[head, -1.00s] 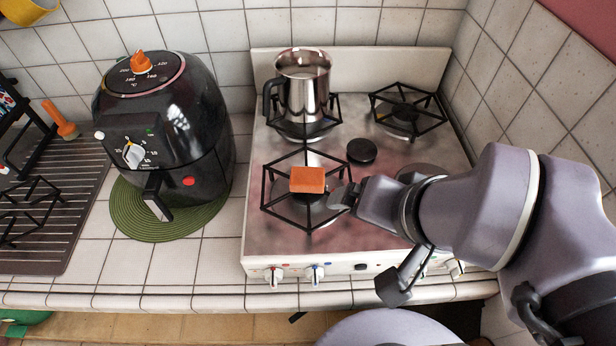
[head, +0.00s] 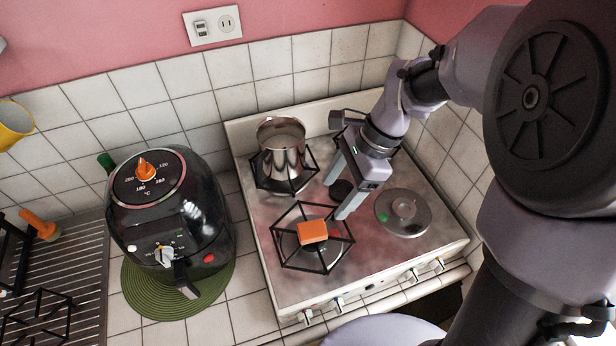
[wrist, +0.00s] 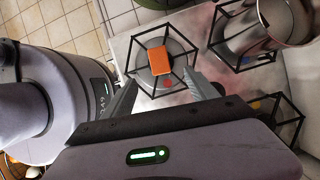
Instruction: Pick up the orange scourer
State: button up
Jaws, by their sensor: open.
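The orange scourer (head: 312,232) is a small block lying on the black wire burner grate (head: 290,258) at the front left of the stove. It also shows in the wrist view (wrist: 159,61), beyond and roughly between my fingertips. My gripper (head: 335,199) is open and empty. It is above the stove, up and to the right of the scourer, fingers pointing down and left, apart from it. In the wrist view the two grey fingers (wrist: 165,90) are spread on either side of the scourer's line.
A steel pot (head: 281,150) stands on the rear left burner, close to my gripper's left. A black air fryer (head: 168,215) stands on a green mat (head: 150,303) left of the stove. A metal burner disc (head: 403,212) lies right of my gripper. Tiled walls close the back and right.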

jog(key=b, duration=0.2)
send_over(313, 229)
jog(key=d, duration=0.3)
jog(key=f, duration=0.4)
jog(key=w+f, duration=0.1)
jog(key=f, duration=0.1)
jog(key=shift+a+f, duration=0.25)
jog(key=shift+f, duration=0.05)
jog(key=b+x, duration=0.1)
jog(key=x, duration=0.5)
jog(key=shift+s+d+b, duration=0.1)
jog(key=shift+s+b, duration=0.1)
jog(key=shift+b, duration=0.1)
jog(key=shift+r, duration=0.1)
jog(key=c, duration=1.4)
jog(key=shift+r+p, duration=0.9)
jog(key=shift+r, duration=1.1)
jog(key=s+d, duration=0.3)
jog(key=s, duration=0.1)
jog(key=s+d, duration=0.3)
jog(key=s, duration=0.2)
jog(key=s+d+r, duration=0.1)
jog(key=s+d, duration=0.1)
jog(key=s, duration=0.2)
jog(key=shift+s+d+b, duration=0.25)
jog(key=shift+d+b, duration=0.15)
